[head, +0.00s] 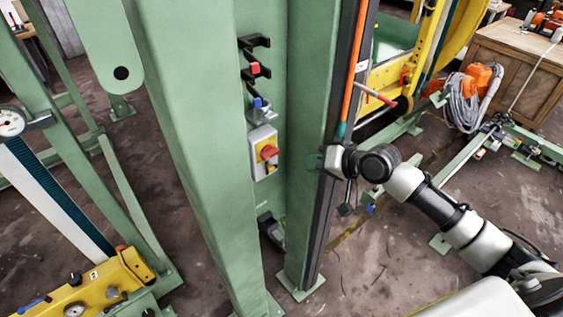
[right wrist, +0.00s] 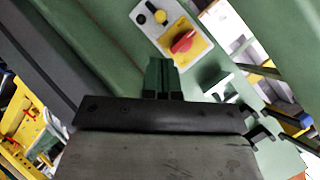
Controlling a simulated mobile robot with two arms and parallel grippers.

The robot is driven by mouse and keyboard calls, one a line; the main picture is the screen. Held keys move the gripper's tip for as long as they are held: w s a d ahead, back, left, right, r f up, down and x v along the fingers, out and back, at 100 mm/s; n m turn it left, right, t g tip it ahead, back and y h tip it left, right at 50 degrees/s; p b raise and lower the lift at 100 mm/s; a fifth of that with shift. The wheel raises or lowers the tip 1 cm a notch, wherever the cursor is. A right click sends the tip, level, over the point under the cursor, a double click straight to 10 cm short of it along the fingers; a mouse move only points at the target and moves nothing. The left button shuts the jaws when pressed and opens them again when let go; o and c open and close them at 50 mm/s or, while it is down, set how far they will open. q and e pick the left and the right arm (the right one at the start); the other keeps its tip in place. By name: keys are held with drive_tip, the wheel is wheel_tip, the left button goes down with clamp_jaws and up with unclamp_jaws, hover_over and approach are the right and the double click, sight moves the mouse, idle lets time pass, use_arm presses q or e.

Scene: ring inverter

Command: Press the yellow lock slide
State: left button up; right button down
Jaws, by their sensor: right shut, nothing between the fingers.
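A pale grey switch box (head: 254,140) with a red rotary knob (head: 269,152) on a yellow plate is fixed to the green frame in the head view. It also shows at the top of the right wrist view, with its red knob (right wrist: 183,41) and a small round yellow piece (right wrist: 160,16) beside a black slot. I cannot tell for certain which yellow part is the lock slide. My right gripper (head: 315,161) is shut and empty, to the right of the box in the head view. Its green fingertips (right wrist: 163,62) point towards the box, apparently apart from it. My left gripper is not in view.
Green uprights (head: 200,130) stand on both sides of the box, with the right one close to my right gripper. Black hooks (head: 255,70) with a red and a blue piece are above the box. A yellow fixture (head: 85,290) is at the lower left.

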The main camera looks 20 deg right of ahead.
drive_tip(key=p, duration=0.2)
approach(268, 165)
drive_tip(key=d+x, duration=0.1)
drive_tip(key=x, duration=0.3)
drive_tip(key=shift+x, duration=1.1)
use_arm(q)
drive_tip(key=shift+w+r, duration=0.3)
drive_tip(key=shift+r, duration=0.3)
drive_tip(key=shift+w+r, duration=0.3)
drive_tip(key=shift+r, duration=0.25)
use_arm(e)
wheel_tip(268, 165, down, 4)
drive_tip(key=b, duration=0.2)
drive_tip(key=shift+r+b, duration=0.1)
drive_tip(key=shift+b, duration=0.3)
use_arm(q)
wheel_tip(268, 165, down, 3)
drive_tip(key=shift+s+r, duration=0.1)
use_arm(e)
drive_tip(key=shift+r, duration=0.1)
drive_tip(key=shift+s+d+r, duration=0.1)
drive_tip(key=shift+d, duration=0.05)
